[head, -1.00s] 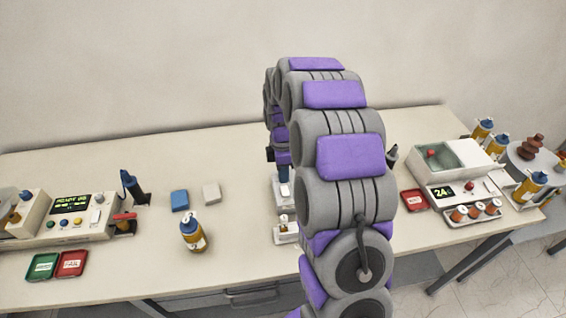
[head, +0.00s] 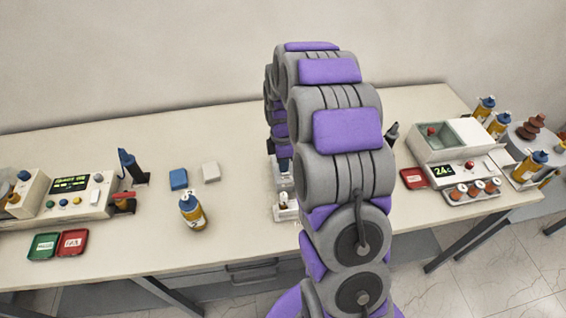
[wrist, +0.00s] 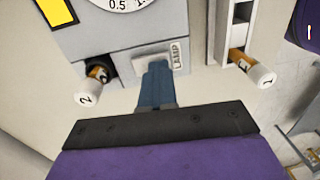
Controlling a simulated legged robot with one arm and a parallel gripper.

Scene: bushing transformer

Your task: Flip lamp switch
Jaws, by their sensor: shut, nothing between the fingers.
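The lamp switch (wrist: 160,60) is in the wrist view, on a grey panel beside a label reading LAMP (wrist: 179,53). My gripper (wrist: 158,68) is shut and empty, its blue fingertips together in front of the switch and covering part of it. I cannot tell whether the fingertips touch the switch or which way it is set. In the head view, the device (head: 283,201) stands mid-table, largely hidden by my arm.
In the wrist view, knob 2 (wrist: 88,95) sits left of the fingers and knob 1 (wrist: 260,76) right. A dial (wrist: 120,4) is above. In the head view, a bottle (head: 192,211) and a blue block (head: 178,179) stand left of my arm.

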